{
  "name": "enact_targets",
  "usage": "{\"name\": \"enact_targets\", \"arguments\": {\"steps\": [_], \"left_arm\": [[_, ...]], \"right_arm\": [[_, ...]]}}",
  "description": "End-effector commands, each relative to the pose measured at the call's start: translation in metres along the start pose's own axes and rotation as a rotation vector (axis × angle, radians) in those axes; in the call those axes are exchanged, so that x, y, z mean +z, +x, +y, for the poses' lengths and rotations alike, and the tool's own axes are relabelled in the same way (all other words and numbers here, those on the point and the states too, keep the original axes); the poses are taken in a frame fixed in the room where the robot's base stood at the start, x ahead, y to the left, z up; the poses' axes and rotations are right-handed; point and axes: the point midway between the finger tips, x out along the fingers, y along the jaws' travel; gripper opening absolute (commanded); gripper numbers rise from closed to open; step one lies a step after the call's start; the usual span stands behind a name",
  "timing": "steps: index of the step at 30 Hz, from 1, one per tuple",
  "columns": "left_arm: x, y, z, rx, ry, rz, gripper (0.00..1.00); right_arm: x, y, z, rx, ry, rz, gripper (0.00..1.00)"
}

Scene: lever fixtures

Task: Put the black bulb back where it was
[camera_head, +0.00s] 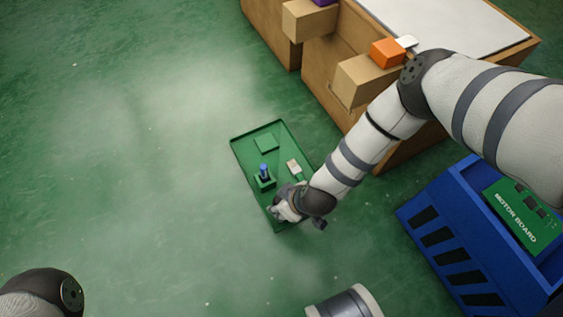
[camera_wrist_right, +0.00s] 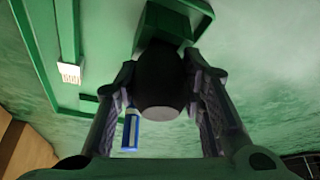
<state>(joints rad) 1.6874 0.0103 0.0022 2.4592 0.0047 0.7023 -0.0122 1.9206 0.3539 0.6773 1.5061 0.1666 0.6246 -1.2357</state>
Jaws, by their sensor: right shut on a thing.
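The black bulb (camera_wrist_right: 160,78) is a dark rounded body with a grey end, held between the two fingers in the right wrist view. My right gripper (camera_head: 288,204) is shut on it, low over the near end of the green tray (camera_head: 240,160). A green block (camera_wrist_right: 185,18) shows right behind the bulb; I cannot tell whether the bulb touches it or sits in it. In the head view the gripper hides the bulb. My left gripper is out of view; only part of my left arm shows at the lower left.
A blue-topped dark piece (camera_head: 264,171) stands in a green holder on the tray, close to my gripper. A white-ended piece (camera_head: 293,166) and a flat green pad (camera_head: 266,142) are also there. A blue crate (camera_head: 425,215) with a motor board (camera_head: 520,217) stands at right. Left floor is clear.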

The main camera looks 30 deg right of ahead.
Motion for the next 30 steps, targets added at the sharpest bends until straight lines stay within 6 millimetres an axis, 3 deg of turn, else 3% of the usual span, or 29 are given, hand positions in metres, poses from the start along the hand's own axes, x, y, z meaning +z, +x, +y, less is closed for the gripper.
{"name": "enact_targets", "arguments": {"steps": [6,7,9,19,30], "left_arm": [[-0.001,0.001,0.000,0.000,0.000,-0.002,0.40],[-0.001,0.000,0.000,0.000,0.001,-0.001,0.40],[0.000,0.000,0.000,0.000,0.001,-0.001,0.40],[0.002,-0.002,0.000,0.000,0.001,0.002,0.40],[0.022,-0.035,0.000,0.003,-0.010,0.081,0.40]], "right_arm": [[0.001,0.002,0.000,0.000,0.000,0.000,0.25],[0.001,0.002,0.000,0.000,0.000,0.001,0.41],[0.000,0.001,0.000,0.000,0.000,0.001,0.56],[-0.002,-0.003,0.000,0.001,0.001,0.002,0.56],[-0.006,-0.098,0.001,0.003,-0.001,0.007,0.56]]}}
